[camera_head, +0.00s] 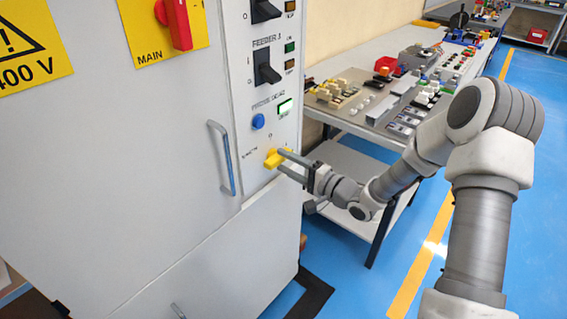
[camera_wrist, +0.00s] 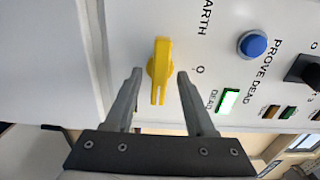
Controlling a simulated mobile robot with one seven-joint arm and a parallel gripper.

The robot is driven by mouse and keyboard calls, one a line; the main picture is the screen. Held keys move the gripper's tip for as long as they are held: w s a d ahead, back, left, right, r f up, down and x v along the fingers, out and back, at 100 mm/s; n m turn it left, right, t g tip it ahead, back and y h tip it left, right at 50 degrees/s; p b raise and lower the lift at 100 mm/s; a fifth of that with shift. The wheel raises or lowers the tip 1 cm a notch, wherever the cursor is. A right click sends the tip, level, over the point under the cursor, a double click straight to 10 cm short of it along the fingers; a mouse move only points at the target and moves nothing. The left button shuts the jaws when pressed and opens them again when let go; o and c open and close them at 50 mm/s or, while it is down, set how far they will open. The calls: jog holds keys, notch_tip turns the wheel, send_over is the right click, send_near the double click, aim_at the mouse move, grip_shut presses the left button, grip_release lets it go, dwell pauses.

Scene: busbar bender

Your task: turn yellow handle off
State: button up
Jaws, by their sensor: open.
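The yellow handle (camera_head: 273,158) is a small rotary knob low on the cabinet's front panel, beside a label that reads EARTH in the wrist view. In the wrist view the yellow handle (camera_wrist: 158,72) stands between the two fingers, its slotted end toward my gripper's palm. My gripper (camera_head: 281,162) is at the panel with its fingers around the handle. In the wrist view my gripper (camera_wrist: 157,76) is open, with a gap on each side of the handle. The handle's far side is hidden in the head view.
Above the handle are a blue button (camera_head: 258,121), a green lit DEAD indicator (camera_head: 285,107) and black feeder switches (camera_head: 266,68). A metal door handle (camera_head: 222,158) is to the left. A red main switch (camera_head: 178,22) is higher up. A workbench (camera_head: 335,118) with parts stands behind my arm.

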jog(key=shift+w+a, duration=0.35)
jog(key=shift+a, duration=0.1)
grip_shut()
